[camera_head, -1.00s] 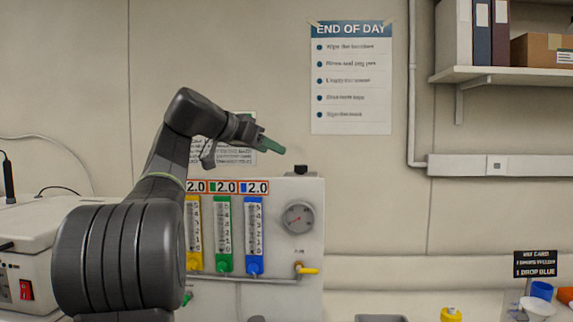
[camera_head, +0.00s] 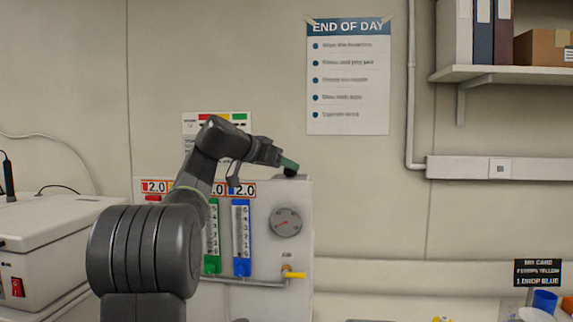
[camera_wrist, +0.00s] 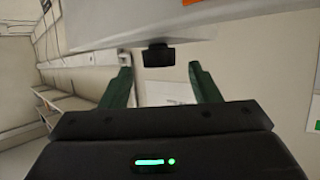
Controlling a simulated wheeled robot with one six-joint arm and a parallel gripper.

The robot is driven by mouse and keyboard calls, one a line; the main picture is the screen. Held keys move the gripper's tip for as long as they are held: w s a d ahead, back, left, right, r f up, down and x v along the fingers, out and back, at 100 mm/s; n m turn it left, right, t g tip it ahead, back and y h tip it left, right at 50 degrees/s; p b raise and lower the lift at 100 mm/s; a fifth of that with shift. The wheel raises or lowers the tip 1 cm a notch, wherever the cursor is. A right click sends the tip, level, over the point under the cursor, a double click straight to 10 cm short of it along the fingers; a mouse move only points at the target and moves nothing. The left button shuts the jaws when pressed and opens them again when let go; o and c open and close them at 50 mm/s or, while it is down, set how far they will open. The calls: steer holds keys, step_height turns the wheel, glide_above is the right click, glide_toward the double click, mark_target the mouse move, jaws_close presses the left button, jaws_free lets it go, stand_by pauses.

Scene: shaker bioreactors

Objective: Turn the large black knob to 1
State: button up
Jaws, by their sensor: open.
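A black knob (camera_wrist: 158,54) sits on the top edge of the grey-white flow panel (camera_head: 262,205), near its right end. No scale or number on it can be read. My gripper (camera_head: 289,163) is at the panel's top right, right over the knob, and hides most of it in the head view. In the wrist view my gripper (camera_wrist: 160,72) is open, with its two green fingers spread. The knob shows between and just beyond the fingertips, and nothing is held.
The panel carries 2.0 displays, coloured flow tubes (camera_head: 241,235), a round gauge (camera_head: 286,222) and a yellow-handled valve (camera_head: 293,274). A white box with a red switch (camera_head: 17,287) stands at left.

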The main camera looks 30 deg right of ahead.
steer(key=shift+x, duration=1.15)
steer(key=c, duration=1)
